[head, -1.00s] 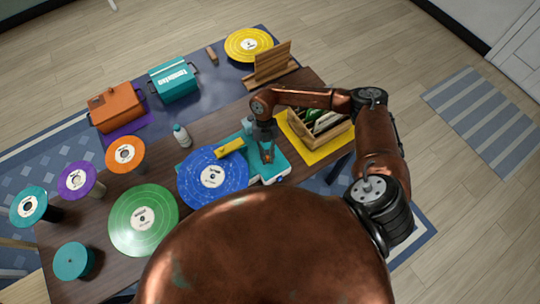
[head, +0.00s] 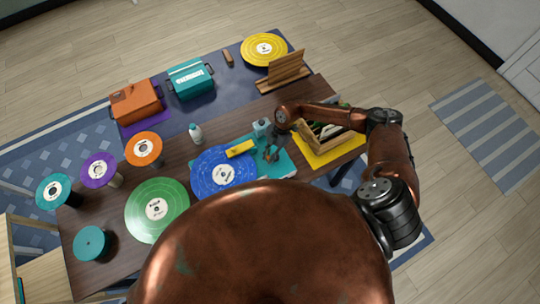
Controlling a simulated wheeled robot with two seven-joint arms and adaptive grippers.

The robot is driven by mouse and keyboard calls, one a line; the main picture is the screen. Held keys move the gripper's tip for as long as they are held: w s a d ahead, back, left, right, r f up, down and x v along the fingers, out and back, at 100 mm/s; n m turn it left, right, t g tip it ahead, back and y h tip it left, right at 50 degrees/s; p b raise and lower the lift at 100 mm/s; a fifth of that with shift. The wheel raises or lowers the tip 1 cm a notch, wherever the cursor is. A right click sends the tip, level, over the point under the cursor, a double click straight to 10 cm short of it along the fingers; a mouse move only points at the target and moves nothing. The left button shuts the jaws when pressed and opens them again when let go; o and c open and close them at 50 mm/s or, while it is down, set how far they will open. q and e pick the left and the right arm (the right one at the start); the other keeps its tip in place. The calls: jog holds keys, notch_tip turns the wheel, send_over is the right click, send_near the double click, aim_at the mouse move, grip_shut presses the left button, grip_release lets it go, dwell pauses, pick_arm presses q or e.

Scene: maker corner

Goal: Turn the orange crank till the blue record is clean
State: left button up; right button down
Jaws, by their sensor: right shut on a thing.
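The blue record (head: 207,182) lies flat on a teal cleaning machine (head: 284,168) on the dark wooden table, with a white label at its middle. A yellow bar (head: 240,148) reaches over the record's far right edge. My right gripper (head: 270,156) comes down over the machine, just right of the record. It is shut on the orange crank, which is mostly hidden by the fingers. Pale specks show faintly on the record; it is too small to tell how dirty it is. My left gripper is not in view.
A green record (head: 140,217) lies left of the blue one. A white bottle (head: 195,133) stands behind it. A wooden crate (head: 345,143) on a yellow mat is close right of my gripper. Orange (head: 135,104) and teal (head: 190,80) cases stand at the back.

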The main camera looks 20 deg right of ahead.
jog(key=shift+w+r+m+p, duration=0.1)
jog(key=shift+w+m+p, duration=0.2)
jog(key=shift+m+p, duration=0.2)
jog(key=c, duration=1.9)
grip_release()
jog(key=v, duration=1.1)
jog(key=shift+s+d+r, duration=0.2)
jog(key=shift+d+r, duration=0.15)
